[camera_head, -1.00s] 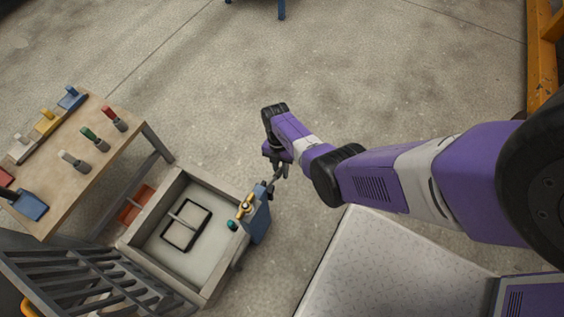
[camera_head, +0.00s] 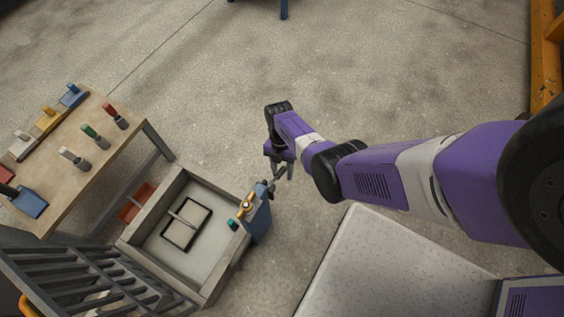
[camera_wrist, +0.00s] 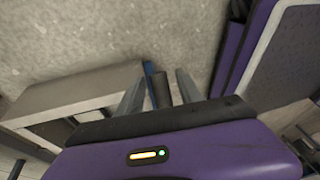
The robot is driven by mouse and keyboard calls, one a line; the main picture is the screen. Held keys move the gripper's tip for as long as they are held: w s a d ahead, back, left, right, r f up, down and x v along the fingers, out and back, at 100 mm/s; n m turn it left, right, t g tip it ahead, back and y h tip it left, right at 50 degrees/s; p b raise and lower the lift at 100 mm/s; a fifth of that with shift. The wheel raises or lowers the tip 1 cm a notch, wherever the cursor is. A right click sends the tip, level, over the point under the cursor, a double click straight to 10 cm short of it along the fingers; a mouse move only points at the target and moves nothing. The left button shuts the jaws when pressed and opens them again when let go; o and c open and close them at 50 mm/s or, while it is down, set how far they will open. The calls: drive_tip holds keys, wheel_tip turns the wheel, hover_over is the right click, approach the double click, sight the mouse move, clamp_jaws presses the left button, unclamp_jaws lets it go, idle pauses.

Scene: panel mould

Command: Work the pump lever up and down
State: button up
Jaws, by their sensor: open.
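The pump is a blue box (camera_head: 259,219) on the right side of the grey mould (camera_head: 222,262), with a yellow fitting (camera_head: 246,206) on it. The pump lever (camera_head: 276,178) is a dark bar rising from the blue box toward my gripper (camera_head: 284,172). In the wrist view, my gripper (camera_wrist: 160,92) is open, with one finger on each side of the dark lever end (camera_wrist: 160,88). I cannot tell whether either finger touches it. The lower part of the lever is mostly hidden in the wrist view.
A wooden table (camera_head: 75,175) with coloured-handled tools and blocks stands at the left. A dark slatted rack (camera_head: 80,285) stands at the lower left. A frame (camera_head: 187,224) lies in the mould. The floor beyond the mould is clear.

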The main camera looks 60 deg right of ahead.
drive_tip(key=shift+r, duration=0.1)
drive_tip(key=p+v, duration=0.3)
drive_tip(key=v, duration=0.4)
drive_tip(key=shift+r, duration=0.25)
drive_tip(key=shift+w+d, duration=0.15)
idle(0.4)
